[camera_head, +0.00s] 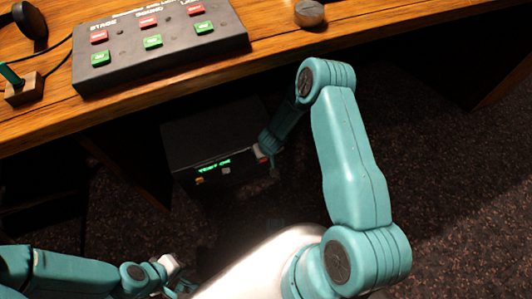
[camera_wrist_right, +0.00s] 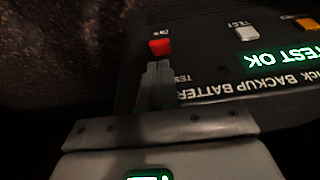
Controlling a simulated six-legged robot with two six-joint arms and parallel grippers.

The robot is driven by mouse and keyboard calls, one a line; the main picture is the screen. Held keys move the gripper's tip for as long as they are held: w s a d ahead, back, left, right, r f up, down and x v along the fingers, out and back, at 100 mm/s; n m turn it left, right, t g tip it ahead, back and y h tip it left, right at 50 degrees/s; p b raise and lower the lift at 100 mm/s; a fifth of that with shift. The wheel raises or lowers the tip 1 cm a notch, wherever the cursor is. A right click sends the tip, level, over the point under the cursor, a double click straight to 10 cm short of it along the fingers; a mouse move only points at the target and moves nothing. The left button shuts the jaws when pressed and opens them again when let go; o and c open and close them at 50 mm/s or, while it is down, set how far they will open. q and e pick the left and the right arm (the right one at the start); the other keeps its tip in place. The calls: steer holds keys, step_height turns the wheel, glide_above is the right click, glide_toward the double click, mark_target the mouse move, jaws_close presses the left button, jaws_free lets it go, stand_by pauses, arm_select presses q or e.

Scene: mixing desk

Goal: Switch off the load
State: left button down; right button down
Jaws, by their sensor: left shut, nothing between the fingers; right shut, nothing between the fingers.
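The black backup battery box (camera_head: 215,135) sits in the shade under the desk. Its green display (camera_head: 213,166) reads "TEST OK"; the display (camera_wrist_right: 285,58) is upside down in the right wrist view. A red button (camera_wrist_right: 159,47) is on the panel, with a small label too blurred to read. My right gripper (camera_wrist_right: 158,66) is shut and empty, its fingertips just short of the red button in the picture; I cannot tell whether they touch. In the head view my right gripper (camera_head: 261,153) is at the box's right front edge. My left gripper (camera_head: 172,268) is shut, empty and away from the box.
A white button (camera_wrist_right: 245,33) and an orange button (camera_wrist_right: 308,23) are on the same panel. Above, the wooden desk (camera_head: 270,50) carries a control box (camera_head: 165,57) with red and green buttons and a round knob (camera_head: 310,13). Dark carpet (camera_head: 450,190) lies clear at right.

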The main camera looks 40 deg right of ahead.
steer(key=shift+b+x, duration=0.65)
steer(key=shift+x, duration=1.65)
steer(key=shift+w, duration=0.1)
